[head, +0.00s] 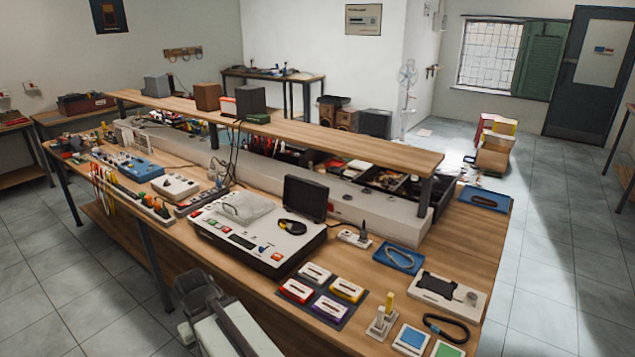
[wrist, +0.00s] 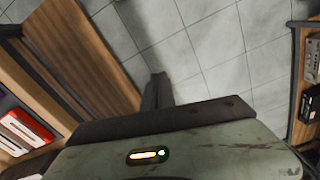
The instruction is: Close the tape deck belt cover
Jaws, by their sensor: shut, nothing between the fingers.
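The tape deck (head: 232,238) is a wide white unit on the near bench, left of centre in the head view. A black panel (head: 306,198), which looks like the belt cover, stands raised at its back right. In front of the panel lies a dark oval part with a yellow piece (head: 292,227), perhaps the belt area. A clear lid (head: 240,207) covers the deck's left part. My gripper (wrist: 157,90) is shut and empty, over floor tiles in the wrist view. In the head view my arm is low, in front of the bench's near edge, apart from the deck.
Coloured cassettes (head: 321,291) lie on a dark mat right of the deck. A blue tray (head: 398,257) and a white device (head: 447,293) are farther right. A raised wooden shelf (head: 290,128) runs behind the deck. The floor (head: 105,300) before the bench is clear.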

